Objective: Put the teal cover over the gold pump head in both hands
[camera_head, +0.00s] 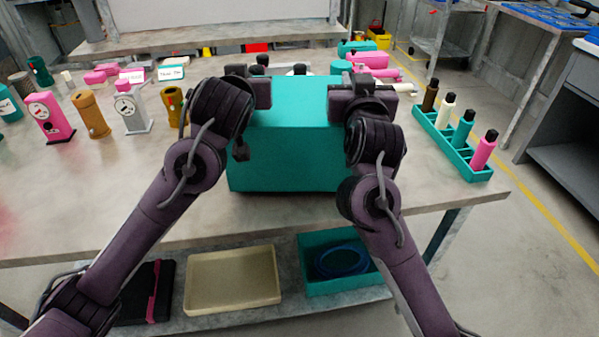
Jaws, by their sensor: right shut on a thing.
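The teal cover (285,150) is a large box-shaped piece at the middle front of the table, between my two arms. My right gripper (362,92) is shut on the cover at its upper right side. My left gripper (258,88) is at the cover's upper left side; its fingertips are hidden, so its grip does not show. I cannot tell whether the cover touches the table. No gold pump head shows clearly under or behind the cover. A small gold piece (173,103) stands left of the cover, partly behind my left arm.
Pink (51,118), gold-brown (91,114) and white (131,107) pump parts stand on the left of the table (130,200). A teal rack (452,150) with several bottles stands at the right edge. Pink and teal parts lie behind the cover. The lower shelf holds a beige tray (233,302).

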